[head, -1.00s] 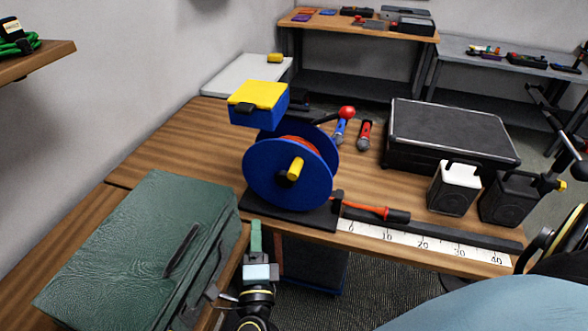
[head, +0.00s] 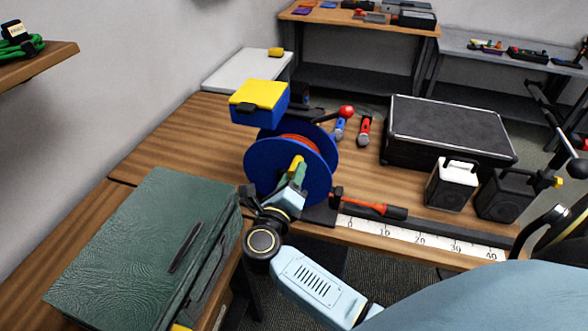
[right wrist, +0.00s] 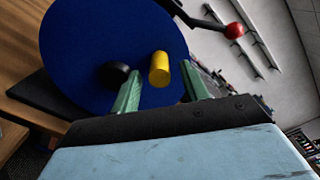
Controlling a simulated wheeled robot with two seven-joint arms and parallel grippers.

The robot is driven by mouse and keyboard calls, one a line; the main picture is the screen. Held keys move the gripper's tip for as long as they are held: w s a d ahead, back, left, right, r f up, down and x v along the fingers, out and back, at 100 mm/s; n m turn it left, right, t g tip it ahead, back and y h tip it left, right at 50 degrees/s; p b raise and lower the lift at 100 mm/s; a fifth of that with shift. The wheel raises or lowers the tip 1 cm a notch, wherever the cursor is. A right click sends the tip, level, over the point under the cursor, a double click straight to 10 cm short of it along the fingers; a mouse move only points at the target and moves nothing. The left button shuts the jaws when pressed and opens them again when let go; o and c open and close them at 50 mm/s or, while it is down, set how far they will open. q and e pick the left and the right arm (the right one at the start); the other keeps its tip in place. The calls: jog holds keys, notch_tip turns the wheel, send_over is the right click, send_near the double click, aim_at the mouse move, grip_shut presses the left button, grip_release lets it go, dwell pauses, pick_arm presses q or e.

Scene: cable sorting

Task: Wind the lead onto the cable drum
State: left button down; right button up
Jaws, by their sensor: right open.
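The cable drum (head: 262,165) stands on a dark base at the table's front edge, its blue disc facing me. Orange-red lead (head: 301,141) shows wound behind the disc. The lead's loose end (head: 362,207) with a black plug (head: 393,212) lies to the right of the base. A yellow crank handle (head: 296,161) sticks out from the disc; it also shows in the right wrist view (right wrist: 159,70) beside a black hub (right wrist: 114,73). My right gripper (head: 298,172) is open, its green fingers (right wrist: 163,90) on either side of the handle with gaps visible. My left gripper is out of view.
A yellow-lidded blue box (head: 258,95) sits above the drum, and a red-knobbed lever (head: 346,111) is behind it. A white scale strip (head: 420,240) runs along the front edge. A green case (head: 140,235) is at left; a black case (head: 450,130) and speakers (head: 452,188) at right.

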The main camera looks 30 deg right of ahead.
jog(key=shift+x, duration=1)
jog(key=shift+c, duration=0.2)
grip_shut()
